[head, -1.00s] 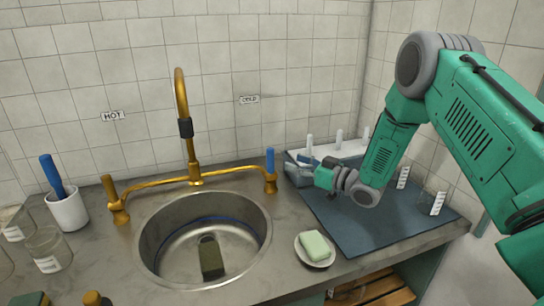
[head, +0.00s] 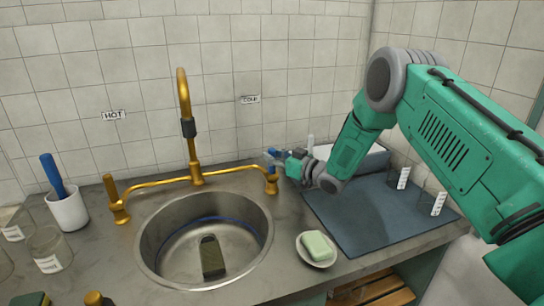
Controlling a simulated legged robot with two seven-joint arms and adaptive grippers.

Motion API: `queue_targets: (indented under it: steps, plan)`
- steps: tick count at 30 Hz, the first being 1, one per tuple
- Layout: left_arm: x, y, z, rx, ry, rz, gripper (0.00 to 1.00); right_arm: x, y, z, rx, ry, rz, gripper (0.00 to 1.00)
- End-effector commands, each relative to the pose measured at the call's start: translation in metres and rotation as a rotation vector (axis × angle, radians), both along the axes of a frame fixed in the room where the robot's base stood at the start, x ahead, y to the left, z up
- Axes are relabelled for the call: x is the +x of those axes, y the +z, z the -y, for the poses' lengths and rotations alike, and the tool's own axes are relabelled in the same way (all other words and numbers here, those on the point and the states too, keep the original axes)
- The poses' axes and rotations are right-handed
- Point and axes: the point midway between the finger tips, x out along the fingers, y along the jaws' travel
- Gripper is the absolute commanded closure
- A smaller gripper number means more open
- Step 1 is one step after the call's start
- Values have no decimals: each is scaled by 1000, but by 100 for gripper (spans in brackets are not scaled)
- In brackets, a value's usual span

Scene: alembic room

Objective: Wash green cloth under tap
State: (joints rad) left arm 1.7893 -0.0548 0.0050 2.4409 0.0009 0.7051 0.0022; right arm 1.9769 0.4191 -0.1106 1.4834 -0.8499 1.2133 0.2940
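A folded dark olive-green piece (head: 212,258), which looks like the cloth, lies in the round steel sink (head: 150,255). The brass tap (head: 183,95) arches above the sink, and no water shows from its spout. A bare brass handle (head: 110,188) stands on the HOT side. My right gripper (head: 275,160) is at the blue handle (head: 270,155) on the COLD side, overlapping it in view. Whether they touch, and whether the fingers are open, is unclear. My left gripper is out of view.
Green soap (head: 316,245) sits on a white dish right of the sink. A dark blue mat (head: 370,225) with clear glassware and a white rack (head: 355,160) lies under my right arm. A white cup (head: 68,210) and glass beakers (head: 48,248) stand left.

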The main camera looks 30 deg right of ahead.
Motion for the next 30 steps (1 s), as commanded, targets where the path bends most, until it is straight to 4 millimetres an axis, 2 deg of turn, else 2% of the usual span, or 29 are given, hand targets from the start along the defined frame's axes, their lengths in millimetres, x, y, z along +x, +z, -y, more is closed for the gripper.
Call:
queue_targets:
  steps: [6,15,27,28,29,30]
  plan:
    - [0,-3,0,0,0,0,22,0,-1,2,0,2,14,100]
    - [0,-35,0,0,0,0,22,-13,-5,0,-40,-1,192,100]
    - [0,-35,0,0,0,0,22,-16,-2,0,-51,-2,226,100]
    - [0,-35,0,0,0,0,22,-16,-2,1,-51,-2,226,75]
    - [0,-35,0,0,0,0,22,-16,-2,1,-51,-2,226,65]
    - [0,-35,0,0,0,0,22,-16,-2,0,-51,-2,226,58]
